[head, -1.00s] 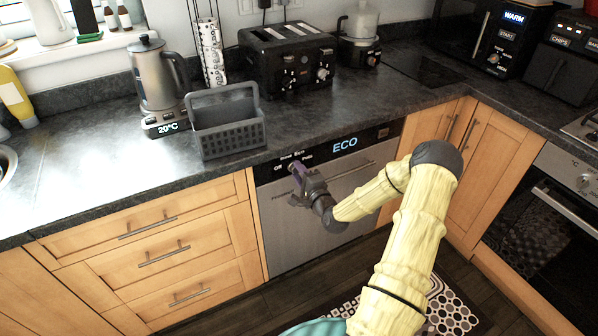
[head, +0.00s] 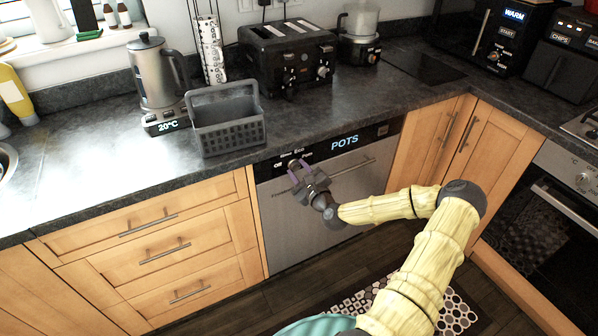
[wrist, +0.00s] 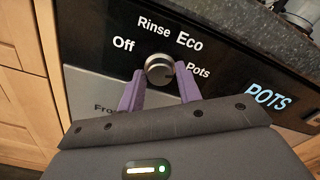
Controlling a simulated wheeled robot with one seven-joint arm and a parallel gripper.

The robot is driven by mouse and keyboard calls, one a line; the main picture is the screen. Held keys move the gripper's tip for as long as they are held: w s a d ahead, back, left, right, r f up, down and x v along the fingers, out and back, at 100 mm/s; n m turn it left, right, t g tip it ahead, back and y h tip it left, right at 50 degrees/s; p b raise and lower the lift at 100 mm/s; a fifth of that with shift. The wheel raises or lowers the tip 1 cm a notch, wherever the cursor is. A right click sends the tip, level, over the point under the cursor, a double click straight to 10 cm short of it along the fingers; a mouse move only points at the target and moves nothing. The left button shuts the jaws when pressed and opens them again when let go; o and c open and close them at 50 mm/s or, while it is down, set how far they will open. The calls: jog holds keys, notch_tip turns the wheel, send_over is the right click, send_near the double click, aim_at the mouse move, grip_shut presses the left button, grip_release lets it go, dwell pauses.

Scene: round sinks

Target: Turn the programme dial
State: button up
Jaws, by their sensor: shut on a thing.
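The programme dial (wrist: 159,68) is a round silver knob on the dishwasher's black panel. The labels Off, Rinse, Eco and Pots stand around it. The panel's display (head: 345,142) reads POTS, and it also shows in the wrist view (wrist: 270,98). My gripper (head: 298,167) is at the panel's left part. In the wrist view its two purple fingers (wrist: 162,84) are on either side of the dial and shut on it. In the head view the fingers hide most of the dial. The knob's exact pointing mark is hard to make out.
The dishwasher's steel door (head: 290,225) has a bar handle (head: 350,167) to the right of my gripper. A grey basket (head: 228,135) stands on the worktop above. Wooden drawers (head: 160,240) are to the left. The floor in front is mostly clear.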

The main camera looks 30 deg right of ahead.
jog(key=shift+m, duration=0.5)
jog(key=o, duration=1)
jog(key=shift+d, duration=0.1)
jog(key=s, duration=1.1)
jog(key=s+b, duration=0.1)
jog(key=s, duration=0.5)
jog(key=shift+s+d, duration=0.2)
jog(key=shift+d, duration=0.05)
